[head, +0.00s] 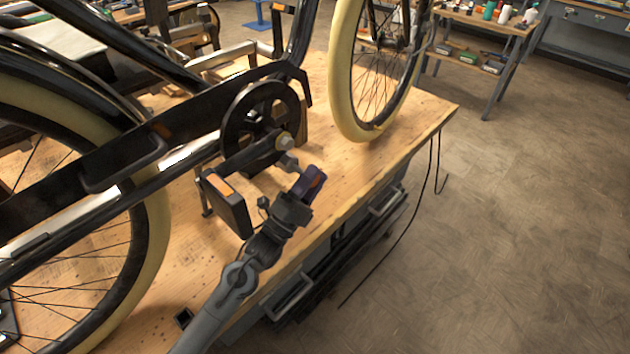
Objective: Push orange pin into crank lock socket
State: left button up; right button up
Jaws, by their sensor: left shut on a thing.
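My left gripper (305,184) is at the right of the crank, above the workbench. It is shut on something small. My right gripper is not in view.
A black pedal (228,205) with an orange reflector hangs left of my gripper.

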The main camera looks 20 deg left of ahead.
pick_arm(q)
jog(key=shift+w+a, duration=0.25)
jog(key=shift+a, duration=0.4)
jog(key=shift+w+a, duration=0.25)
jog(key=shift+a, duration=0.35)
jog(key=o, duration=1.1)
jog(key=shift+o, duration=0.2)
jog(key=shift+d, duration=0.1)
